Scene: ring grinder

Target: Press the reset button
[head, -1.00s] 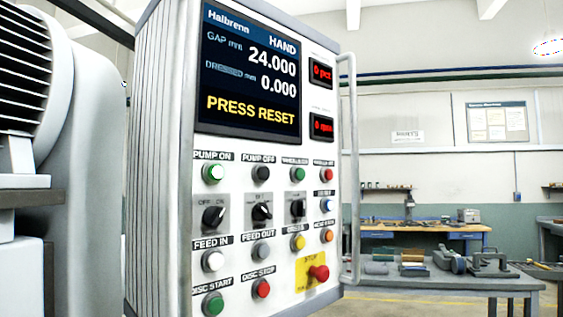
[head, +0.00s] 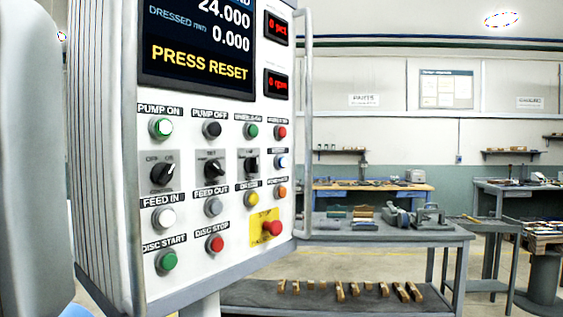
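The control panel (head: 215,275) fills the left half of the head view. Its screen (head: 200,50) reads PRESS RESET in yellow, with its top cut off. A blue-white button (head: 282,161) sits in the right column, below a red button (head: 281,132) and above an orange one (head: 281,192). Its small label is blurred but looks like RESET. Neither of my grippers is in view, and nothing touches the panel buttons.
A red stop knob on a yellow plate (head: 257,239) sits low on the panel. A vertical handle rail (head: 308,130) runs along the panel's right edge.

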